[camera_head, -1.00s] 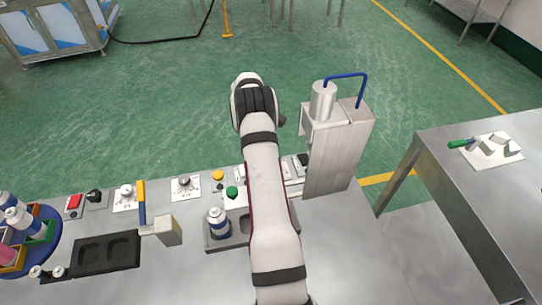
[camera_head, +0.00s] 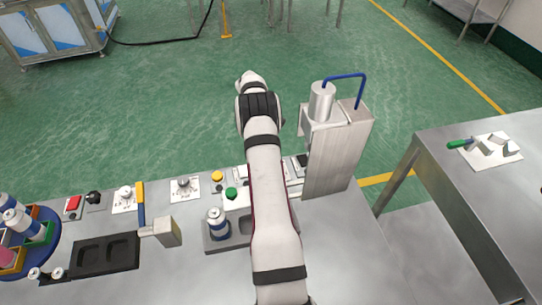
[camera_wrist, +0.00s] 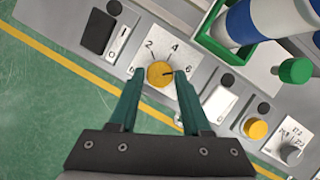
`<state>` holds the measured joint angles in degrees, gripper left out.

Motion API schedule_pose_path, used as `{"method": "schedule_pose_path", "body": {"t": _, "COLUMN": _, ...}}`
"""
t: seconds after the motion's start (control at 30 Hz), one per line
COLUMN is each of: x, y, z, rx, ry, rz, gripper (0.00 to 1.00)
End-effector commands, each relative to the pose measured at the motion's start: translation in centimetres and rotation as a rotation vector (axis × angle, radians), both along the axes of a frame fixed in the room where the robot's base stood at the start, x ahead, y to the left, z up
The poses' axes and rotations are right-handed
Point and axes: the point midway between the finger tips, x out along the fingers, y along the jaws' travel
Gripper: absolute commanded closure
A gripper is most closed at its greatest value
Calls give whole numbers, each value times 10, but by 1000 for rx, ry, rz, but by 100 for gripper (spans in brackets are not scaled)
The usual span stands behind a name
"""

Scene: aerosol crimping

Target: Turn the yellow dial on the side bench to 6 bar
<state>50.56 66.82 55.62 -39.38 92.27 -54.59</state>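The yellow dial (camera_wrist: 160,74) sits on a white scale plate marked 0, 2, 4 and 6 in the wrist view. Its short dark mark points right, roughly toward the 6. My gripper (camera_wrist: 160,77) is over the dial, with one green finger on each side. The fingers are apart, and narrow gaps seem to show between them and the dial; I cannot tell whether either touches it. In the head view my arm reaches over the bench and hides the dial and the fingers.
Close by in the wrist view are a black switch (camera_wrist: 97,31), a yellow button (camera_wrist: 256,129), a green button (camera_wrist: 295,70) and a blue-and-white can (camera_wrist: 262,18). A tall metal press (camera_head: 337,150) stands right of my arm in the head view.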

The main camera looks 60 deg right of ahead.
Motion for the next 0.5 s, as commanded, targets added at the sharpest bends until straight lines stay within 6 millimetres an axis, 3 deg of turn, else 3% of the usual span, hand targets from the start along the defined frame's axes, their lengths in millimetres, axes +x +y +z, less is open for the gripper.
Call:
{"method": "schedule_pose_path", "body": {"t": 0.03, "x": 0, "y": 0, "z": 0, "rx": 0, "ry": 0, "rz": 0, "gripper": 41}}
{"method": "schedule_pose_path", "body": {"t": 0.1, "x": 0, "y": 0, "z": 0, "rx": -1, "ry": 0, "rz": 1, "gripper": 29}}
{"method": "schedule_pose_path", "body": {"t": 0.37, "x": 0, "y": 0, "z": 0, "rx": 0, "ry": 0, "rz": 2, "gripper": 29}}
{"method": "schedule_pose_path", "body": {"t": 0.5, "x": 6, "y": -3, "z": 13, "rx": -3, "ry": -2, "rz": 2, "gripper": 29}}
